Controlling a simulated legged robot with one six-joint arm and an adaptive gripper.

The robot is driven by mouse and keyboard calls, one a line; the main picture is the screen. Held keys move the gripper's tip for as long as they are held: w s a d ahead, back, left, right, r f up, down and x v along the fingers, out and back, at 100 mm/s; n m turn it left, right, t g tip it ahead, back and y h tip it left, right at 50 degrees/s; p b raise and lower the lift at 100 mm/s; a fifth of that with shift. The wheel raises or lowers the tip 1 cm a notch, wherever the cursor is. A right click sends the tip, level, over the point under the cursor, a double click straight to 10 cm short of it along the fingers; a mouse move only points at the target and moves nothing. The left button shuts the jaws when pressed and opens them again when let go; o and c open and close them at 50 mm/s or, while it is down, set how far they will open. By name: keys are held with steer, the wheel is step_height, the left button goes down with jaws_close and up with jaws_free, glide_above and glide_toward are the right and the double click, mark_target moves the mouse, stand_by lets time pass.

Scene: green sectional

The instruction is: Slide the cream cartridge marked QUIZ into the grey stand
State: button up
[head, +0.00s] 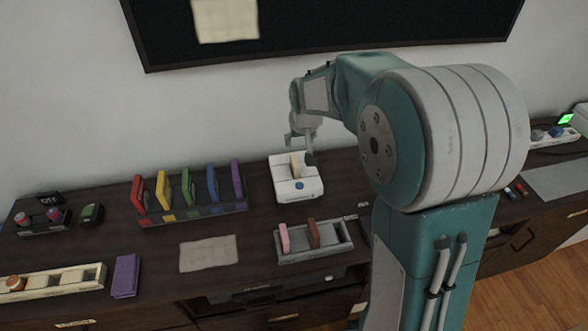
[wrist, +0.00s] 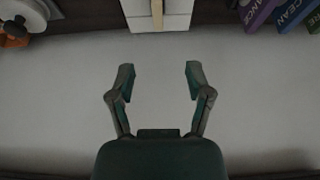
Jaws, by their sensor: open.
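A cream cartridge (head: 295,165) stands upright in the white console (head: 298,188) with a blue button; I cannot read its marking. The wrist view shows this cartridge (wrist: 170,16) edge-on at the top, between white console surfaces (wrist: 142,22). My gripper (head: 301,149) is at the back of the console, close to the cartridge. In the wrist view my gripper (wrist: 160,80) is open and empty, with the cartridge beyond the fingertips. The grey stand (head: 325,251) is in front of the console; it holds a pink cartridge (head: 284,239) and a brown one (head: 313,233), with a space at right.
A rack (head: 195,213) of several coloured cartridges stands left of the console. A cream tray (head: 62,282) and a purple cartridge (head: 125,276) lie front left. A paper sheet (head: 209,254) lies left of the stand. The wall is close behind the console.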

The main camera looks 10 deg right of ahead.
glide_toward(295, 161)
steer(key=shift+w+a+r, duration=0.1)
steer(key=shift+w+a, duration=0.2)
steer(key=shift+w, duration=0.25)
steer(key=x, duration=0.5)
steer(key=shift+f, duration=0.2)
steer(key=f, duration=0.3)
steer(key=w+f, duration=0.1)
steer(key=shift+d+f, duration=0.2)
steer(key=shift+d, duration=0.1)
steer(key=shift+w+f, duration=0.15)
steer(key=shift+f, duration=0.2)
jaws_close()
